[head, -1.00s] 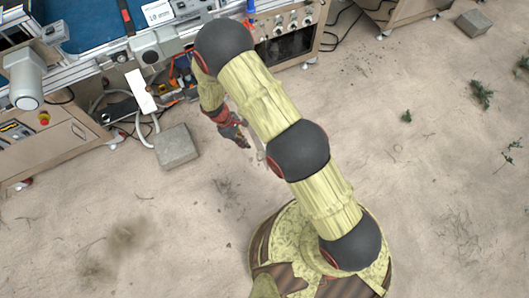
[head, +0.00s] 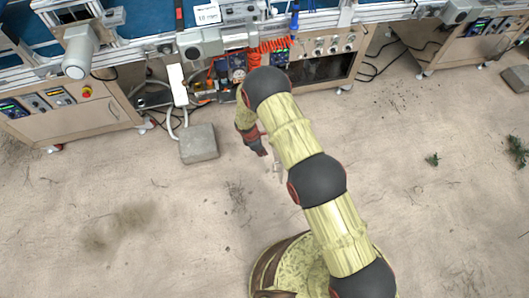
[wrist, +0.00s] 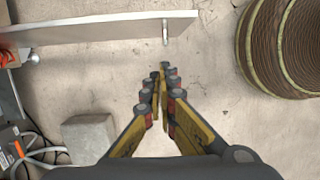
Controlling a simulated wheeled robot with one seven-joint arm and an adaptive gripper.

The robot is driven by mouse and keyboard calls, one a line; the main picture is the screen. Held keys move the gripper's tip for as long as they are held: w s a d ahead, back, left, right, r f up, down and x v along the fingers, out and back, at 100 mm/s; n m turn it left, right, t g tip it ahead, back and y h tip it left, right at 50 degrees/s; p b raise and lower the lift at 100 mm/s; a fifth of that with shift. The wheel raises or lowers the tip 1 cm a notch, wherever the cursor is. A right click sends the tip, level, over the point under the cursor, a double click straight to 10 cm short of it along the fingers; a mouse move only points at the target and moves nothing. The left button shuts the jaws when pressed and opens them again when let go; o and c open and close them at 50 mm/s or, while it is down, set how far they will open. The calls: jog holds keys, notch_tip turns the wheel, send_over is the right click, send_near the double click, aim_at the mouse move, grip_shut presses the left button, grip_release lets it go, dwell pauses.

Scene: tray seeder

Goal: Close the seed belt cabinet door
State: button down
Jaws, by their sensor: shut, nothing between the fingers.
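The seed belt cabinet (head: 212,88) stands open under the machine, with red tubes and parts showing inside. Its door (wrist: 100,29) is a pale panel seen nearly edge-on from above in the wrist view, standing out from the cabinet at the left. A small metal handle (wrist: 165,33) projects near the door's free end. In the head view my arm hides most of the door. My gripper (wrist: 165,72) is shut and empty, its fingertips just below the handle in the wrist picture, with a visible gap. In the head view the fingertips are hard to make out.
A grey block (head: 199,144) lies on the sand before the cabinet, and also shows in the wrist view (wrist: 89,137). Loose cables (wrist: 35,150) lie by the cabinet. A closed cabinet (head: 65,120) stands at left. The sandy floor in front is mostly clear.

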jog(key=w+d+f+b, duration=0.1)
jog(key=d+f+b, duration=0.2)
jog(key=d+f, duration=0.2)
jog(key=shift+x, duration=1.05)
jog(key=shift+w+d, duration=0.1)
